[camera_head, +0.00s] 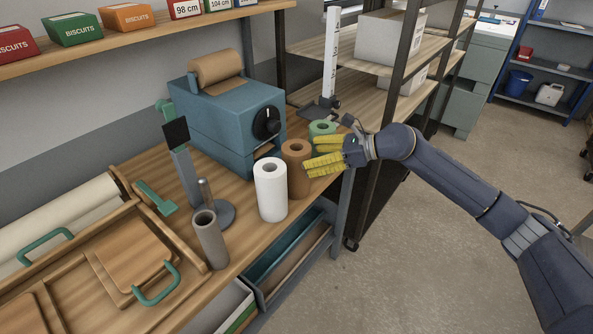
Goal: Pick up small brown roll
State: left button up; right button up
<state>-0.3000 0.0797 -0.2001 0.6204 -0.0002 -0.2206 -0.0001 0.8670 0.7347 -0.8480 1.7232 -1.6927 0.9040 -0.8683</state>
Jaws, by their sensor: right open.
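The small brown roll (297,168) stands upright on the wooden bench, between a white roll (270,190) and a green roll (322,129). My right gripper (312,156) comes in from the right with its yellow fingers open. Its fingertips are close to the right side of the brown roll, one finger higher in the picture than the other. I cannot tell whether they touch it. Nothing shows between the fingers. A larger brown roll (215,67) lies on top of the blue machine. My left gripper is not in view.
The blue machine (215,122) with a black knob stands behind the rolls. A grey tube (210,240) and a metal stand (220,212) are to the left, near wooden trays with green handles. A drawer (290,255) is open below the bench edge. A measuring post (330,55) stands behind.

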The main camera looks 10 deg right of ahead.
aim_at(297, 158)
jog(key=shift+x, duration=2.75)
jog(key=c, duration=1.3)
jog(key=shift+c, duration=0.2)
jog(key=shift+r, duration=0.15)
